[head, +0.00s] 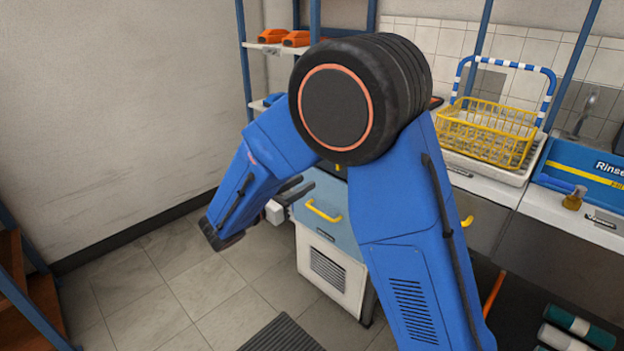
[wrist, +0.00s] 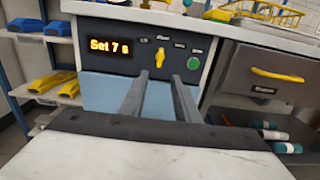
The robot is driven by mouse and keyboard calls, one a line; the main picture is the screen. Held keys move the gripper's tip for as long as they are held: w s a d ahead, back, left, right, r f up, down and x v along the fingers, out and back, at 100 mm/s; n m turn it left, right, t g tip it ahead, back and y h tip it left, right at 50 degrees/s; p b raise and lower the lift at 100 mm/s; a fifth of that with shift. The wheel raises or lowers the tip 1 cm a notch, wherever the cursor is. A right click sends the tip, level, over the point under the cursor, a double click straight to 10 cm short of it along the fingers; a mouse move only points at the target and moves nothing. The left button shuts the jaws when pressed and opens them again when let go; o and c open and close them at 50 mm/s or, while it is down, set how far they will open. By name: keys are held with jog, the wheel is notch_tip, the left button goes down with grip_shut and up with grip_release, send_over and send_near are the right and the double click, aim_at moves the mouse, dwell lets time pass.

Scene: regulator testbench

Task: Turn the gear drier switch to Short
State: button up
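The gear drier's dark control panel (wrist: 115,60) fills the upper middle of the wrist view. Its display (wrist: 110,47) reads "Set 7 s" in orange. The yellow switch (wrist: 159,58) stands roughly upright to the right of the display. Small labels around it are too blurred to read. A green button (wrist: 194,62) is right of the switch. My gripper (wrist: 160,78) is open and empty. Its two fingers point toward the panel, with the switch appearing between and beyond the tips, apparently untouched.
The cabinet has a blue front with a yellow handle (head: 323,211) and a vent below. A yellow basket (head: 487,132) sits on the counter at right, near a blue "Rinse" box (head: 590,172). Orange items (head: 297,39) lie on the shelf behind. Floor at left is clear.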

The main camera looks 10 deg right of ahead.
jog(key=shift+v, duration=1.1)
jog(key=s+d+r+m+g+y, duration=0.1)
jog(key=s+d+m+g+y, duration=0.1)
jog(key=s+d+m+g, duration=0.45)
jog(key=s+d+r+m+g+y, duration=0.15)
jog(key=s+d+m, duration=0.4)
jog(key=d, duration=0.85)
jog(key=s+f+m+t+y, duration=0.1)
jog(key=s+m+t+y, duration=0.1)
jog(key=s+m+y, duration=0.9)
jog(key=shift+s+d+f+m, duration=0.3)
jog(key=shift+s+m, duration=0.8)
jog(key=shift+s, duration=4)
jog(key=shift+d+r, duration=0.1)
jog(key=shift+c, duration=0.2)
